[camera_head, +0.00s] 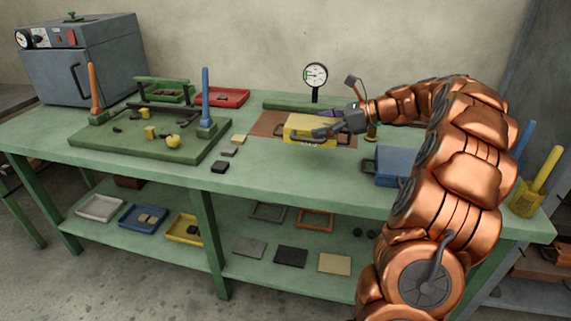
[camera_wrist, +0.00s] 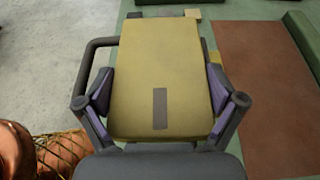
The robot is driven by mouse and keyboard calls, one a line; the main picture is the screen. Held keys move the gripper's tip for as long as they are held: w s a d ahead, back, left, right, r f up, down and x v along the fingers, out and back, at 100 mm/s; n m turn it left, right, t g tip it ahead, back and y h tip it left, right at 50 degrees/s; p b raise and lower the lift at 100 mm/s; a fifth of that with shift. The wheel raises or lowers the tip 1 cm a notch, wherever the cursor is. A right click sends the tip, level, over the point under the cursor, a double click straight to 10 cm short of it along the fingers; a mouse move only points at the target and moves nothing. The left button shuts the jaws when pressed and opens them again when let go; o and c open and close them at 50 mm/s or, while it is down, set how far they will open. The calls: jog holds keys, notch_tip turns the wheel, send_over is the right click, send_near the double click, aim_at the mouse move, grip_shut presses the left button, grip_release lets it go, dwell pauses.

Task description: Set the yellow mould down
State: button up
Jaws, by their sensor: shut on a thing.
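The yellow mould (camera_head: 309,127) is a rectangular block with a dark handle, seen over the green bench toward the back middle. In the wrist view the yellow mould (camera_wrist: 160,65) fills the middle, with a small dark strip on its top face. My gripper (camera_head: 328,129) is shut on it, and in the wrist view the purple-padded fingers of my gripper (camera_wrist: 158,92) press on its two sides. In the head view it overlaps a brown mat (camera_head: 268,125). I cannot tell whether its underside touches anything.
The brown mat (camera_wrist: 262,85) lies to the right in the wrist view. A dial gauge (camera_head: 315,76) stands behind the mould. A blue mould (camera_head: 394,165) is at the right. A green board with posts (camera_head: 150,150) fills the left. Small blocks (camera_head: 220,167) lie between; the front middle is clear.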

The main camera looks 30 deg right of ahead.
jog(key=shift+d+f+b, duration=0.15)
jog(key=shift+f+b, duration=0.6)
jog(key=shift+f, duration=4.1)
jog(key=o, duration=1.5)
jog(key=shift+s+f, duration=0.1)
jog(key=shift+f, duration=0.1)
jog(key=shift+c, duration=0.2)
jog(key=shift+s+d+r, duration=0.15)
jog(key=shift+r, duration=0.05)
jog(key=p+v, duration=0.1)
jog(key=v, duration=1)
jog(key=shift+s+d, duration=0.15)
